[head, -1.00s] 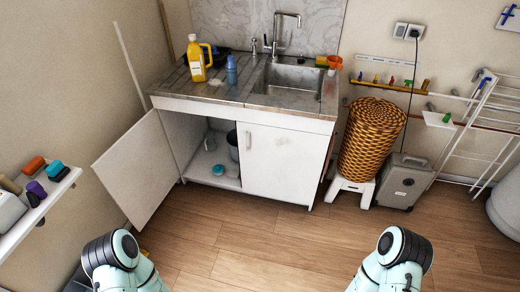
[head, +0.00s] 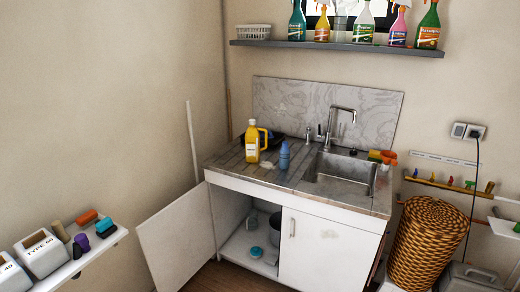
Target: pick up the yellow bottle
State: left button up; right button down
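A yellow bottle (head: 252,142) with a handle and a white label stands upright on the left part of the sink counter (head: 228,167). A smaller blue bottle (head: 284,157) stands to its right, near the sink basin. A second bottle with some yellow, a spray bottle (head: 323,22) with a white top, stands on the wall shelf above. Neither of my grippers shows in the head view now.
The left cabinet door (head: 178,240) under the counter hangs open to the left. A small wall shelf (head: 92,250) with containers is at lower left. A wicker basket (head: 427,240) stands right of the cabinet. The high shelf (head: 340,48) holds several spray bottles and a white basket (head: 254,32).

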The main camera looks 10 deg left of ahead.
aim_at(252, 150)
jog(key=i+j+u, duration=0.1)
jog(key=i, duration=0.25)
jog(key=i+j+u, duration=0.1)
jog(key=i+j, duration=0.2)
jog(key=i+j+u, duration=0.1)
jog(key=i, duration=0.3)
